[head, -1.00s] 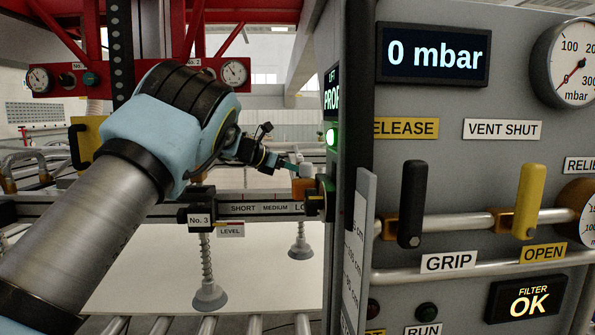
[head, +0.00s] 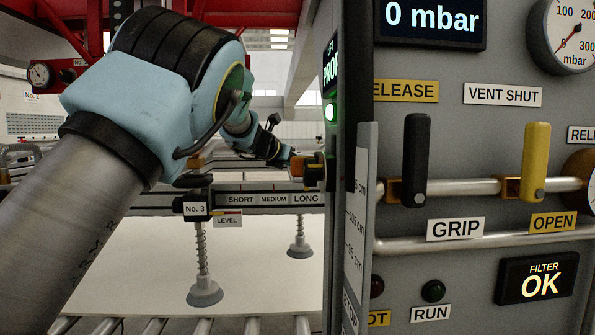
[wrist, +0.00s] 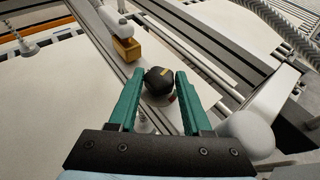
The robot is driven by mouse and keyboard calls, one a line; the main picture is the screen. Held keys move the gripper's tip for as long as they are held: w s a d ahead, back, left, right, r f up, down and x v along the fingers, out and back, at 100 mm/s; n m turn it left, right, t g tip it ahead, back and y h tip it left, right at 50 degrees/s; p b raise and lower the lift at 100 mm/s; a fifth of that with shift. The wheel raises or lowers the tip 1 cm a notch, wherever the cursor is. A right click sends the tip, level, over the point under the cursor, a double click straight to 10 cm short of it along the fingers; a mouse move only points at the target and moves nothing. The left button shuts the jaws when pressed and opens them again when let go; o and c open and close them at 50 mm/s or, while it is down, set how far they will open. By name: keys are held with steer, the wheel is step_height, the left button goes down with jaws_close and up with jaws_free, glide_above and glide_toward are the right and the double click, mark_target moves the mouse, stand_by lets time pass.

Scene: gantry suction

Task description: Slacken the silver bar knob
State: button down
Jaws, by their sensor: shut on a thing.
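A dark, faceted knob (wrist: 158,80) with a small yellow mark sits by the grey bar in the wrist view. My gripper (wrist: 157,92) has its two green fingers on either side of the knob and is shut on it. In the head view my gripper (head: 284,156) is at the far end of my arm, by the right end of the bar (head: 262,211) and just above its LONG label.
An orange block (wrist: 126,48) stands on the rail near the knob. The control cabinet (head: 470,110), with black and yellow levers, is close on the right. Suction cups (head: 205,292) hang from the bar over a pale sheet. The No. 3 label (head: 195,209) is left of SHORT.

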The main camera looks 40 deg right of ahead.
steer(key=shift+c, duration=1.7)
jaws_free()
steer(key=b+v, duration=0.4)
steer(key=v, duration=0.7)
steer(key=shift+w, duration=0.1)
